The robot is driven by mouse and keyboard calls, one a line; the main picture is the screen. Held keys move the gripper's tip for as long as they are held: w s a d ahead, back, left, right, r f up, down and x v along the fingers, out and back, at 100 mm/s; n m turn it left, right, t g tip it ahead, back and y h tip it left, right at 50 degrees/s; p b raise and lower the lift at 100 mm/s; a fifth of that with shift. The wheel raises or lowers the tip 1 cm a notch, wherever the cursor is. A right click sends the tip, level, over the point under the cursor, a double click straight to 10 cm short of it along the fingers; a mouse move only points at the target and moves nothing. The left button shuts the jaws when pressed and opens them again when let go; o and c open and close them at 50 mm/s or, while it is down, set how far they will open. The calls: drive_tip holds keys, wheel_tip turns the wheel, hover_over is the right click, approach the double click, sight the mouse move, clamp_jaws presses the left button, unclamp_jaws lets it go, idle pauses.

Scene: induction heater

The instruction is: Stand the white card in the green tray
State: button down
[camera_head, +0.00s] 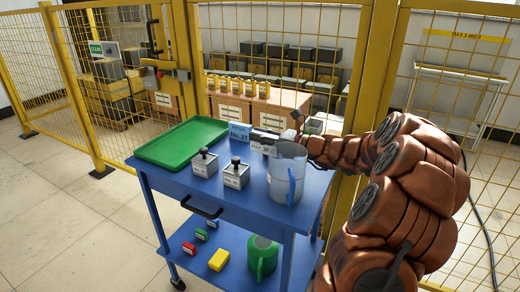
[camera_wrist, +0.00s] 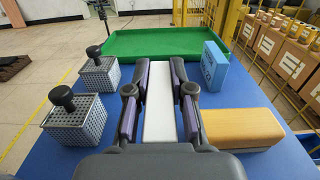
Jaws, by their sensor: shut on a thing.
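The white card (camera_wrist: 160,108) is between the two fingers of my gripper (camera_wrist: 160,78) in the wrist view, its long side running away from the camera. The gripper is shut on it. In the head view the card (camera_head: 261,139) shows as a pale lettered block at the end of my gripper (camera_head: 270,141), over the right part of the blue cart top. The green tray (camera_head: 170,149) lies on the far left of the cart top; in the wrist view its near wall (camera_wrist: 150,57) is straight ahead, beyond the card. I cannot tell whether the card touches the cart.
A blue block (camera_wrist: 214,66) stands near the tray's right corner. A wooden block (camera_wrist: 240,128) lies right of my gripper. Two grey canisters with black knobs (camera_head: 204,163) (camera_head: 236,174) stand left of it. A clear jug (camera_head: 285,180) stands at the cart's front right. Yellow fencing (camera_head: 230,30) rises behind.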

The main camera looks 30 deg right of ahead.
sight(260, 152)
drive_tip(key=shift+d+f+b, duration=0.1)
drive_tip(key=shift+f+b, duration=0.3)
drive_tip(key=shift+f, duration=1.55)
drive_tip(key=shift+f, duration=0.1)
drive_tip(key=c, duration=1)
unclamp_jaws()
